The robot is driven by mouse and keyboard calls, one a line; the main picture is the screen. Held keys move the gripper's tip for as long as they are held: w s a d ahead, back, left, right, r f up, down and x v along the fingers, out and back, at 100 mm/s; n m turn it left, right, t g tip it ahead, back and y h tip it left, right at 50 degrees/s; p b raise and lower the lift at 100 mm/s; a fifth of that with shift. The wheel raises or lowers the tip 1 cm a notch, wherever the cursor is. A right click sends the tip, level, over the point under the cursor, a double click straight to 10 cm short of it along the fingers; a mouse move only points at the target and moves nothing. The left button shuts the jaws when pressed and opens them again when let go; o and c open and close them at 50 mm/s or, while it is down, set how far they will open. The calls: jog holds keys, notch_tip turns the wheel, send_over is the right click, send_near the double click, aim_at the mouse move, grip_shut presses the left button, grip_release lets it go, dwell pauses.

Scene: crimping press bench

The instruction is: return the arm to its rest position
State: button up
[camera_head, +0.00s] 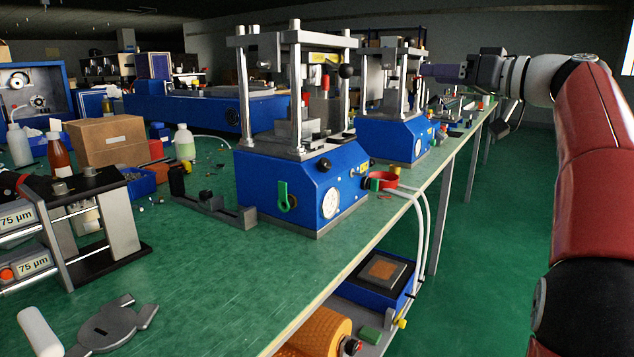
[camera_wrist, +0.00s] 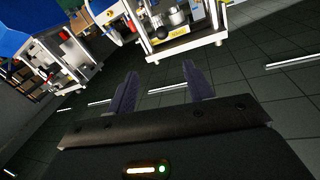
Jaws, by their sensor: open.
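My gripper shows at the right of the head view, at the end of my red and white arm, which is raised beside the bench's right edge. Its purple fingers (camera_head: 445,71) point left, in front of or near the farther blue press; the head view does not settle the distance. In the wrist view my gripper (camera_wrist: 160,88) has its two dark purple fingers apart, with nothing between them but floor in the background. It is open and empty.
The green bench (camera_head: 190,270) carries a near blue press (camera_head: 310,185) and a farther blue press (camera_head: 395,138). A cardboard box (camera_head: 105,140) and bottles stand at the left. A lower shelf holds a blue unit (camera_head: 375,285). Green floor (camera_head: 480,270) right of the bench is clear.

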jog(key=s+a+f+m+g+h, duration=0.2)
jog(key=s+a+f+m+h, duration=0.15)
jog(key=s+f, duration=0.5)
jog(key=s+a+f+m+g+h, duration=0.25)
jog(key=s+a+f, duration=0.3)
jog(key=f, duration=0.55)
jog(key=s+d+f+g+h, duration=0.2)
jog(key=s+f+h, duration=0.4)
jog(key=s+f, duration=1.2)
notch_tip(320, 180, down, 4)
jog(key=shift+s+d+r+m+g+h, duration=0.15)
jog(key=shift+s+r+m+g+h, duration=0.1)
jog(key=shift+m+g+h, duration=0.15)
